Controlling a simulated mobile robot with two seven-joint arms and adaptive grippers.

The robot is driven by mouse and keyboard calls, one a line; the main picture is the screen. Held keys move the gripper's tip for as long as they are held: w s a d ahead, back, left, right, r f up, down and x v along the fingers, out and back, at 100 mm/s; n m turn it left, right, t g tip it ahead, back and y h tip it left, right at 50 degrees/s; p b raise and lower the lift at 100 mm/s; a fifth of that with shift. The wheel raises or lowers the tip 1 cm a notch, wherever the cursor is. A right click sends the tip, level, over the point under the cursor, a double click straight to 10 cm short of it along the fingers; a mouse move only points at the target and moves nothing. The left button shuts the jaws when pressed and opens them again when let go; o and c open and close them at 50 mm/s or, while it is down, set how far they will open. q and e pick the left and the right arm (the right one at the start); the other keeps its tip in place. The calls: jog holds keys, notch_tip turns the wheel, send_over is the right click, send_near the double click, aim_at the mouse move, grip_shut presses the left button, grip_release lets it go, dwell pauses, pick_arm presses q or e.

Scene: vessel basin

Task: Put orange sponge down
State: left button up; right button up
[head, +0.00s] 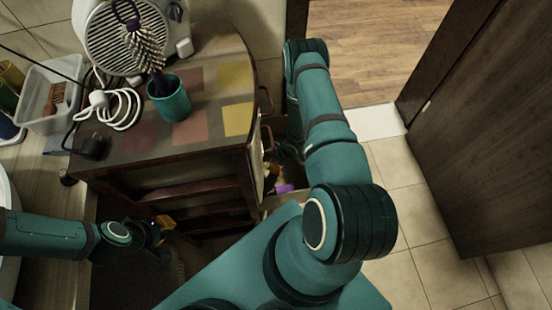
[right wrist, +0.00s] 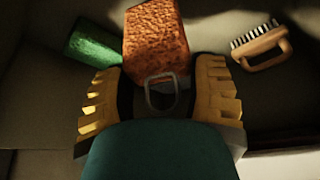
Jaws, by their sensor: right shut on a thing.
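The orange sponge (right wrist: 155,38) is a rough orange-brown block in the right wrist view. My right gripper (right wrist: 158,80) is shut on its near end, with a yellow ridged finger on each side. In the head view my right arm reaches down into the open drawer beside the cabinet, and the sponge cannot be made out clearly there. Whether the sponge touches the drawer floor, I cannot tell. My left gripper (head: 160,226) is low at the left, beside the cabinet and away from the sponge; its opening is unclear.
A green sponge (right wrist: 92,46) lies to the left of the orange one, and a wooden-handled brush (right wrist: 262,48) to the right. A purple thing (head: 284,188) shows in the drawer. The cabinet (head: 205,155) carries a teal cup (head: 170,100) with a brush and a white cable.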

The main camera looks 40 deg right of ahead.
jog(key=shift+f, duration=0.15)
jog(key=o, duration=1)
jog(key=p+v, duration=0.3)
jog(key=v, duration=1)
jog(key=shift+w, duration=0.15)
